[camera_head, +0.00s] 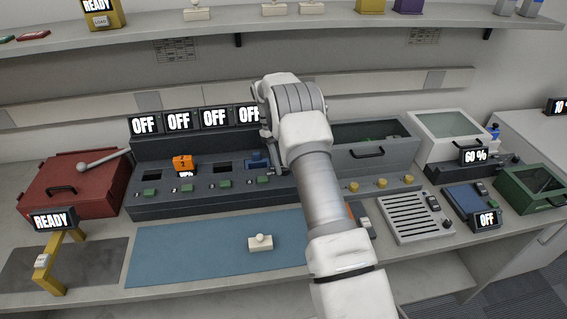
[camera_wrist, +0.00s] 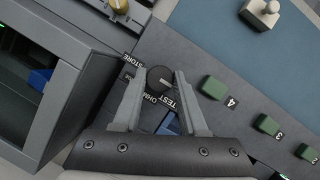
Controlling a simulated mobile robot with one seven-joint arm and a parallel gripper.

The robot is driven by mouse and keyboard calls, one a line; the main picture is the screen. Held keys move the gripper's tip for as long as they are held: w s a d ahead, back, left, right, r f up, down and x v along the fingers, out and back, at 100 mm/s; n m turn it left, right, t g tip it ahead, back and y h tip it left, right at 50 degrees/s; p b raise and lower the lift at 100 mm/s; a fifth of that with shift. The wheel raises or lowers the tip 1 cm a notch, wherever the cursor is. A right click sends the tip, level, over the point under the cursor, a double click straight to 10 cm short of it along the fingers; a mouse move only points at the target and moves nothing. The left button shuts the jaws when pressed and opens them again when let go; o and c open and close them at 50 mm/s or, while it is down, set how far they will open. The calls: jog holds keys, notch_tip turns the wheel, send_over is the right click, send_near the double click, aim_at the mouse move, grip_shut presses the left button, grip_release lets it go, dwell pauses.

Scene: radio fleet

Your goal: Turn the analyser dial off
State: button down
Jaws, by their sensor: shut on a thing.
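A round dark dial (camera_wrist: 160,77) sits on the dark console panel, with the labels STORE, OHM and TEST around it. My gripper (camera_wrist: 159,79) is shut on this dial, one finger on each side. A small pale mark shows on the dial's face, but I cannot tell for sure which label it points to. In the head view my arm reaches over the right part of the dark analyser console (camera_head: 150,207); the dial and my fingertips are hidden behind my arm there. Several displays above the console read OFF (camera_head: 179,121).
Numbered green buttons (camera_wrist: 214,88) line the panel close to my gripper. An orange block (camera_head: 182,162) and a blue block (camera_head: 258,160) sit in console slots. The blue mat (camera_head: 190,250) in front is mostly clear.

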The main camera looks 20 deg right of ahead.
dwell(0.4)
jog(key=shift+c, duration=2.2)
grip_release()
jog(key=p+v, duration=0.3)
jog(key=v, duration=0.9)
jog(key=shift+a, duration=0.1)
